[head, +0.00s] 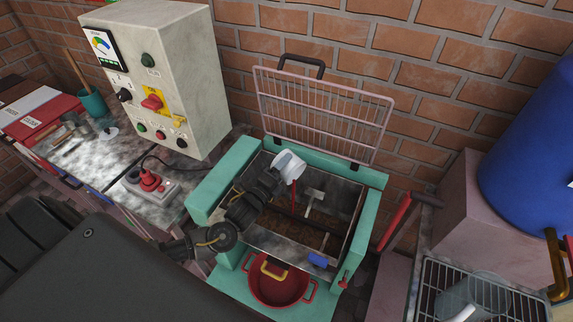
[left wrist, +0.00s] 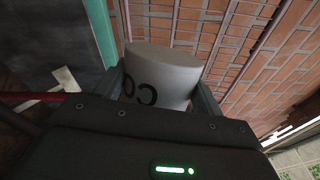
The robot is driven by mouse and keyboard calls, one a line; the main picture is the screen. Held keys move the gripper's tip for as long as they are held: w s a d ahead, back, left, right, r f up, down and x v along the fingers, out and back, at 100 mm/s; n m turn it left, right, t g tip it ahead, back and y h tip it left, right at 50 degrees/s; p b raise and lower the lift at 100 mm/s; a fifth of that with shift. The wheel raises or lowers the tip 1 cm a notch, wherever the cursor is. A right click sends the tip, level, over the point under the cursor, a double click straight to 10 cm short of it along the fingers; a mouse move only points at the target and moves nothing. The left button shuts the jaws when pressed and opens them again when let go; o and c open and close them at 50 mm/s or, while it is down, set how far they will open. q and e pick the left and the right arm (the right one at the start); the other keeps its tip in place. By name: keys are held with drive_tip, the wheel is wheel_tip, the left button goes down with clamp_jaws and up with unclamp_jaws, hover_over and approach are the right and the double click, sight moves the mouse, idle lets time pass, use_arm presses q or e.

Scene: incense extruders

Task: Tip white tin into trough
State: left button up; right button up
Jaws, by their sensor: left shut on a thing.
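The white tin (head: 288,166) is held by my left gripper (head: 277,174) over the left back part of the trough. In the left wrist view the tin (left wrist: 162,75) sits between the two fingers of my left gripper (left wrist: 160,90), with dark lettering on its side. The tin looks tilted in the head view; its opening and contents cannot be made out. The trough (head: 347,225) is a metal-walled box in a green frame, with a shaft and paddles over brown material inside. My right gripper is not in view.
A raised wire guard (head: 325,112) stands behind the trough. A red pot (head: 277,287) sits below its front. A control cabinet (head: 190,75) stands at the left, a blue drum (head: 530,150) at the right. A wire rack (head: 430,300) is at lower right.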

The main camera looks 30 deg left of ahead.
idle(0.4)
use_arm(q)
drive_tip(key=shift+w+a+n+p, duration=0.1)
drive_tip(key=shift+a+n+p, duration=0.4)
drive_tip(key=shift+n, duration=0.6)
drive_tip(key=shift+w+a+f+n, duration=0.1)
drive_tip(key=shift+a+n, duration=0.2)
drive_tip(key=shift+n, duration=0.6)
drive_tip(key=shift+a+r+n+g+p, duration=0.15)
drive_tip(key=shift+r+n+g+p, duration=0.05)
drive_tip(key=shift+n+p, duration=0.4)
drive_tip(key=shift+a+r+n+g+p, duration=0.1)
drive_tip(key=shift+r+n+g+p, duration=0.1)
drive_tip(key=shift+n+p, duration=0.35)
drive_tip(key=shift+w+a+n, duration=0.1)
drive_tip(key=shift+n, duration=0.55)
drive_tip(key=shift+a+f+n+g+p, duration=0.15)
drive_tip(key=shift+n+g+p, duration=0.15)
drive_tip(key=shift+n, duration=0.2)
